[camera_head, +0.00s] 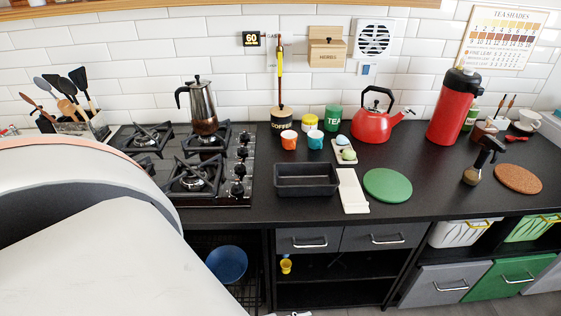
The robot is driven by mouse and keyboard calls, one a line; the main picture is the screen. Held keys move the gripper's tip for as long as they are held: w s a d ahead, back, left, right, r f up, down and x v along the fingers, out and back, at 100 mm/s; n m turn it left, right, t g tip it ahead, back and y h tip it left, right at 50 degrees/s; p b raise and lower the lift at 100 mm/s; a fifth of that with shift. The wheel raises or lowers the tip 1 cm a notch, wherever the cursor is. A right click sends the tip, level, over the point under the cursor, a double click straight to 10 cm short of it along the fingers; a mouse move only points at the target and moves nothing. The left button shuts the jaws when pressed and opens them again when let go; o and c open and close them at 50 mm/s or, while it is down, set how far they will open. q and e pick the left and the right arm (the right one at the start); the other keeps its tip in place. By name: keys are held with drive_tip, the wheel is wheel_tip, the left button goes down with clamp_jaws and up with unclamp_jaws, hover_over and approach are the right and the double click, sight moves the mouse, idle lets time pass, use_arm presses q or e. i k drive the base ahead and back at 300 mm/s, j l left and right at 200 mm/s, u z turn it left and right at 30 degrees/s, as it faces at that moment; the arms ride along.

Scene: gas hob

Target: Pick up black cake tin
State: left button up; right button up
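The black cake tin (307,190) is a rectangular loaf-shaped tin. It sits upright on the dark countertop, just right of the gas hob, and looks empty. Its right end is close beside a white board. Neither of my grippers can be made out in the head view, and nothing is touching the tin. A large white and grey part of my own body fills the lower left and hides the counter's left front.
The gas hob (193,185) with a moka pot (203,108) is left of the tin. A white board (352,191) and green round mat (387,185) lie right of it. Orange (289,139) and teal (315,139) cups stand behind. A red kettle (371,127) is farther back.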

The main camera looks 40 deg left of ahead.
sight(296, 178)
drive_tip(key=i+l+u, duration=0.2)
drive_tip(key=u, duration=0.3)
drive_tip(key=i+l+u, duration=0.15)
drive_tip(key=l+u, duration=0.35)
